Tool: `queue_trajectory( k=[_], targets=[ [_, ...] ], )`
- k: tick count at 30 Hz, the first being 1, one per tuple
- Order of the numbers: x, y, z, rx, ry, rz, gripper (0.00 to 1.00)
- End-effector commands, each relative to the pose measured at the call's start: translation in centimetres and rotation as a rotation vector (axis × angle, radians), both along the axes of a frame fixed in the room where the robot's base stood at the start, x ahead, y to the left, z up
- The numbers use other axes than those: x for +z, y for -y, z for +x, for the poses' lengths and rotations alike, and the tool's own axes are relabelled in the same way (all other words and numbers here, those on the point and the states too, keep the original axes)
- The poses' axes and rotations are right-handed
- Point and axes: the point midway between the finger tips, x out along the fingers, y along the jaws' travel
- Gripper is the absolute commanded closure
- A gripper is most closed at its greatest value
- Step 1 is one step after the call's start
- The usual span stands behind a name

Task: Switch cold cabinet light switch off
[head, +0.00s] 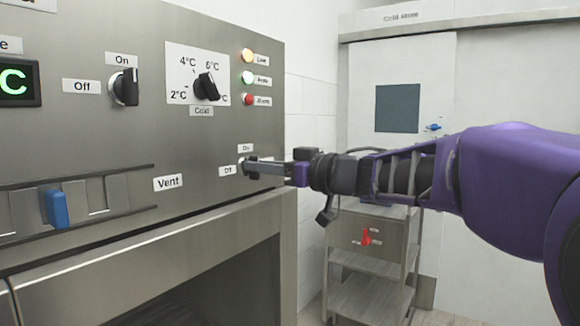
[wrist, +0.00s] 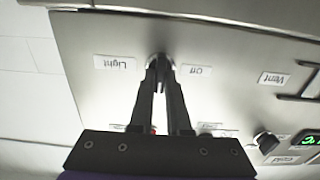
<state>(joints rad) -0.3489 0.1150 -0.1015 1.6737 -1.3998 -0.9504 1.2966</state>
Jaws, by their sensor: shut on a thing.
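The small light switch (head: 242,164) sits low on the right side of the steel control panel, with an "On" label (head: 245,148) above it and an "Off" label (head: 228,171) to its left. My gripper (head: 254,168) reaches it from the right and is shut on its knob. In the wrist view, my fingertips (wrist: 160,70) meet at the switch (wrist: 158,57), between a "Light" label (wrist: 115,62) and an "Off" label (wrist: 197,71), both upside down. The fingers hide most of the knob, so I cannot tell which way it points.
Above are a black temperature dial (head: 206,87), another On/Off knob (head: 126,87) and lit indicator lamps (head: 248,78). A vent slider with a blue handle (head: 56,208) is at the lower left. A steel shelf cart (head: 372,262) stands behind my arm, before a "Cold store" door (head: 403,75).

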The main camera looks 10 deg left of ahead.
Motion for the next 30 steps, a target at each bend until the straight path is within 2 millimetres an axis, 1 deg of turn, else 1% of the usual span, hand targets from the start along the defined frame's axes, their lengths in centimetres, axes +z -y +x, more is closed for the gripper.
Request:
queue_trajectory(
  k=[5,11,30],
  targets=[
    [0.04,0.01,0.01,-0.001,0.039,-0.017,1.0],
    [0.07,-0.04,-0.07,-0.001,0.149,-0.064,1.0],
    [-0.21,-0.1,-0.27,-0.002,0.702,-0.292,1.0]
  ],
)
